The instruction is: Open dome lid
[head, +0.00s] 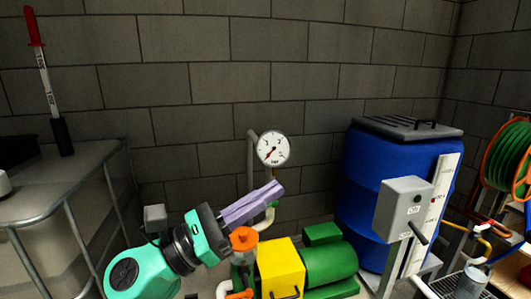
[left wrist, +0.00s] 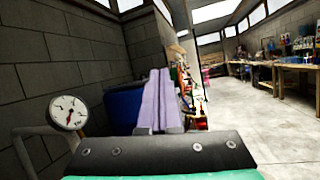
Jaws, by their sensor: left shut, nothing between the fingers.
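No clearly dome-shaped lid shows in either view. The blue drum (head: 367,185) at the right carries a dark, rather flat lid (head: 405,130) with a handle, and it sits closed. My left gripper (head: 276,188) reaches in from the bottom left, with its purple fingers shut and empty. In the head view the fingers overlap the pipe below the pressure gauge (head: 273,148), left of the drum and apart from it. In the left wrist view the fingers (left wrist: 158,78) point forward, hiding part of the blue drum (left wrist: 123,107). My right gripper is not in view.
A yellow and green pump (head: 328,266) stands below the fingers, with an orange part (head: 243,240) close under them. A grey switch box (head: 405,207) stands before the drum. A caged tank (head: 60,190) is at the left. Open floor (left wrist: 265,125) shows in the wrist view.

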